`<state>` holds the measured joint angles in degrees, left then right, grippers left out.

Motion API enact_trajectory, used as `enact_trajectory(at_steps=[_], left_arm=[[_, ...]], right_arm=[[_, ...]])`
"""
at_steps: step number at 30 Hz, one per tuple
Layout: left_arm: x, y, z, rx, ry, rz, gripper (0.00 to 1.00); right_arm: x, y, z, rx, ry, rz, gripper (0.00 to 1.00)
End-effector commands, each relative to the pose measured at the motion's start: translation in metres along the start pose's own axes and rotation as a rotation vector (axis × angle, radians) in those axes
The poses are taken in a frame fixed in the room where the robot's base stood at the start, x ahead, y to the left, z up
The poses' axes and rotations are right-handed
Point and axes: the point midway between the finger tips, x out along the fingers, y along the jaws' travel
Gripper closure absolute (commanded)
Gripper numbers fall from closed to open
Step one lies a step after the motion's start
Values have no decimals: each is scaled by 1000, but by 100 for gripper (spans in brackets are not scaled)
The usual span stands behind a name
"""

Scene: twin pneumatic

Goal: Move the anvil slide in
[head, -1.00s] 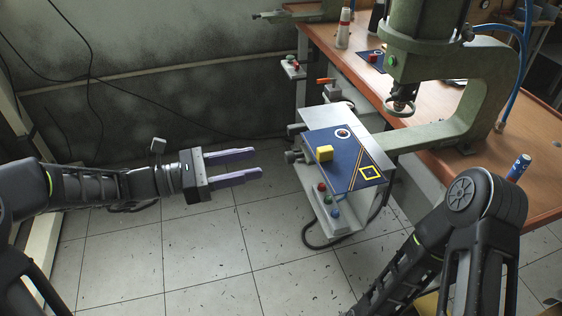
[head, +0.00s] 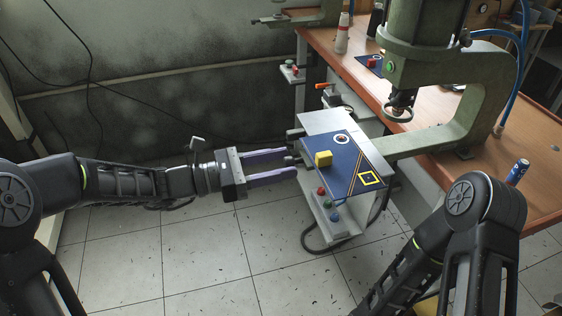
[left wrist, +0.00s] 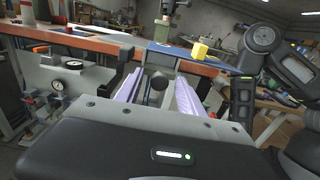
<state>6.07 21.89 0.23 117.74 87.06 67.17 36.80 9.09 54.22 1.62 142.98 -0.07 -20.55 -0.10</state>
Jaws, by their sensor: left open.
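The anvil slide appears to be the blue-topped plate (head: 345,160) on a grey unit in front of the green press, though I cannot be sure of its exact extent. It carries a yellow block (head: 323,158) and a white ring. Dark knobs stick out from its left side. My left gripper (head: 290,163) is open, its two purple fingers pointing at that side. In the left wrist view a dark round knob (left wrist: 158,82) shows between the fingers; contact cannot be told. My right arm is at lower right; its gripper is out of view.
The green press (head: 480,95) stands on an orange-brown bench (head: 530,185) to the right. Red, green and blue buttons (head: 327,203) are on the unit's front. A blue can (head: 517,171) stands near the bench edge.

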Motion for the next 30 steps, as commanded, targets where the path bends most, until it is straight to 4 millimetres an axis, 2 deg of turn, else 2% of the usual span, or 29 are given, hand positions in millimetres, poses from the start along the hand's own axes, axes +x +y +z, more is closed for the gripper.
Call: enact_trajectory(at_steps=[10, 27, 30], left_arm=[[5, 0, 0, 1, 1, 2, 54], [5, 0, 0, 0, 1, 1, 100], [5, 0, 0, 0, 1, 1, 100]], right_arm=[[0, 0, 0, 0, 0, 0, 55], [0, 0, 0, 0, 0, 0, 55], [0, 0, 0, 0, 0, 0, 55]])
